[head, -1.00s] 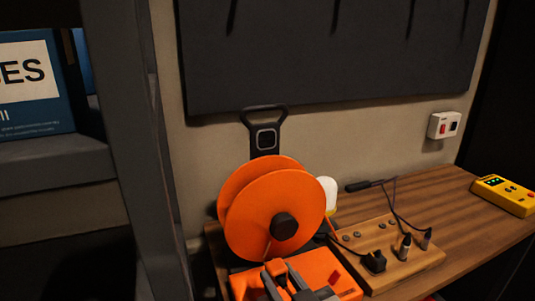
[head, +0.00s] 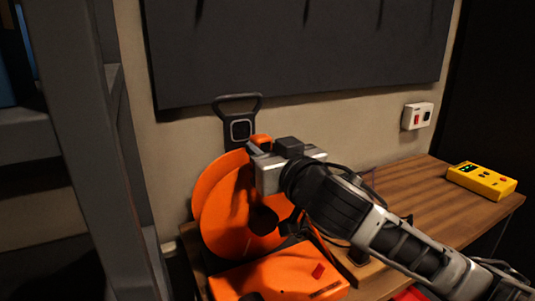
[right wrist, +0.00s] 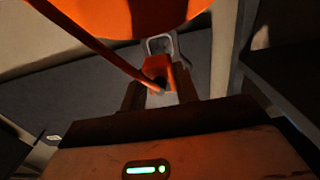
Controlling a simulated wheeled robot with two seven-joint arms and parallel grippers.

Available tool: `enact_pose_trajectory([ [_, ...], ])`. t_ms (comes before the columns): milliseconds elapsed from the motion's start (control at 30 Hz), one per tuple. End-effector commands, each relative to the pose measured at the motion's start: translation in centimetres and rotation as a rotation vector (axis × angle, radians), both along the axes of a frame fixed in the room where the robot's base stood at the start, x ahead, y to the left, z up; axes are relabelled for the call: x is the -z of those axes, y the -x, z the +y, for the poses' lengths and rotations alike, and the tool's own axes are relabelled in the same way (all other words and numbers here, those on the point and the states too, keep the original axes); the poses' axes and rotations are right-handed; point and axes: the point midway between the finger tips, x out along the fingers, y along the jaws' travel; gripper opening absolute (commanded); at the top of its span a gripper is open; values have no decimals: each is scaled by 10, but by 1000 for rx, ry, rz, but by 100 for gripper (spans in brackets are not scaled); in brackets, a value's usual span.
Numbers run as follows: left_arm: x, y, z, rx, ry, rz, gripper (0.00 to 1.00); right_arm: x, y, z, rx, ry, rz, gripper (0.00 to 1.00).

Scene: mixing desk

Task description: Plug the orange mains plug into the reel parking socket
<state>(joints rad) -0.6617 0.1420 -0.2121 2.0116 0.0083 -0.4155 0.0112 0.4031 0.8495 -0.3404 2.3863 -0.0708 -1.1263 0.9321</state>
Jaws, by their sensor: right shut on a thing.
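The orange mains plug (head: 261,140) is in my right gripper (head: 257,147), near the top of the orange cable reel (head: 217,205). The plug also shows between the fingers in the right wrist view (right wrist: 182,76), with its cable running to the upper left. The parking socket (head: 241,129) is a light-rimmed square on the black handled bracket behind the reel. The plug appears just right of and slightly below it in the head view, seemingly apart; the depth gap is unclear. My right gripper is shut on the plug. My left gripper is not in view.
The reel's orange base (head: 275,272) is on the wooden desk (head: 410,195). A yellow device (head: 482,181) lies at the desk's right end. My right arm hides most of the wooden socket board. A grey post stands at left.

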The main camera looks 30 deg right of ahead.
Motion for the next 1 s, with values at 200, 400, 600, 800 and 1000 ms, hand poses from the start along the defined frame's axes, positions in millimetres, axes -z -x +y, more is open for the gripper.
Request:
enact_pose_trajectory([
  [200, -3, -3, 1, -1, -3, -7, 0, -2, -24, -1, 0, -1, -3, 0],
  [400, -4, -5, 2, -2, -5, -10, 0, -1, -42, -2, 0, 0, -3, 0],
  [600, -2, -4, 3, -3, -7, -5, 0, -1, -50, -2, -2, 0, -3, 0],
  [800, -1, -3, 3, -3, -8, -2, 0, -1, -50, -2, -2, 0, -4, 0],
  [1000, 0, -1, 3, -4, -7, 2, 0, -1, -51, -2, -1, 0, -3, 0],
])
